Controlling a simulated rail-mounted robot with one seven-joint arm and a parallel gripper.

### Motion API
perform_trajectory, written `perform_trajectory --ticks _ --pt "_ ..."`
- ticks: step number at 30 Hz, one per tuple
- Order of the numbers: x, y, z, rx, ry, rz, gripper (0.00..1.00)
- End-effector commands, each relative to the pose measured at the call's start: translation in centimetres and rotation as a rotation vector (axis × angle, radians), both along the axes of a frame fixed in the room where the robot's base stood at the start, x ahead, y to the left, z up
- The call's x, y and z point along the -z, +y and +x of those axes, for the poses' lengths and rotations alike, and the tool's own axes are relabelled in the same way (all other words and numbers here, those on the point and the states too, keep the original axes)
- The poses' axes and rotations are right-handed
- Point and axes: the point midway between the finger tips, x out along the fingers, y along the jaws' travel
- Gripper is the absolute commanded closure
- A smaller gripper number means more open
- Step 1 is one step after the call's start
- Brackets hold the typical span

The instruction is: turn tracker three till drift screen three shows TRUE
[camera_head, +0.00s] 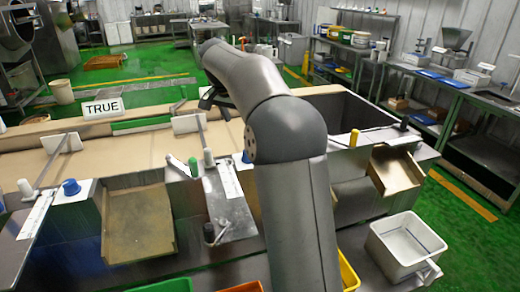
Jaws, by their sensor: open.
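A white sign (103,106) reading TRUE stands at the back edge of the tan bed; I cannot tell which number it belongs to. White plates (62,142) and (187,124) stand on the bed with thin rods by them. I cannot tell which part is tracker three. My gripper (215,101) is open above the bed, mostly hidden by my arm.
Marked white strips (38,214) lie on the front ledge, near a tilted tan chute (138,222). A white bin (402,243) stands at right, below another chute (396,170). Shelves line the right wall.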

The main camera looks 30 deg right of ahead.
Motion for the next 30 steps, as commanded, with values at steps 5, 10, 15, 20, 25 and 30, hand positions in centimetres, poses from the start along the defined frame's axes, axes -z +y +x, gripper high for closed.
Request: perform_trajectory --ticks 5,10,15,20,25,30 --pt "2.2 -0.8 0.4 0.002 0.005 0.001 0.4" --pt "5.5 -1.9 1.2 -0.001 0.006 0.002 0.4" --pt "8.9 -3.1 2.0 0.0 0.007 0.002 0.4" --pt "12.0 -4.0 2.8 -0.001 0.006 0.002 0.4" --pt "14.4 -4.9 3.4 -0.001 0.004 0.001 0.4" --pt "15.6 -5.2 3.7 -0.002 0.002 0.001 0.4"
